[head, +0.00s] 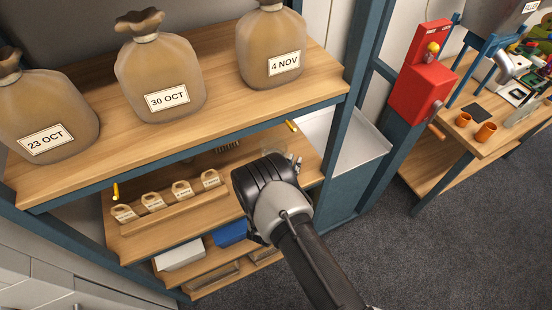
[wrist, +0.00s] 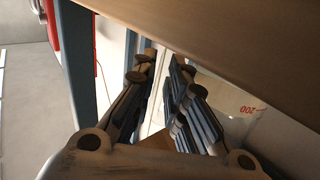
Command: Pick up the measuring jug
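The measuring jug (wrist: 236,112) is clear, with a red "200" mark, at the right of the wrist view. It lies just to the right of the right finger of my gripper (wrist: 160,80), partly hidden behind it. The fingers are parted with a narrow gap, and I see nothing clearly held between them. In the head view, a faint clear shape, seemingly the jug (head: 279,153), shows on the middle shelf beyond my wrist, which hides the fingers. Whether a finger touches the jug cannot be told.
The upper shelf (head: 225,108) overhangs close to my gripper and bears several dated sacks. Small labelled bags (head: 182,189) stand on the middle shelf to the left. A blue post (head: 350,100) rises to the right. A red machine (head: 421,90) and a workbench stand farther right.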

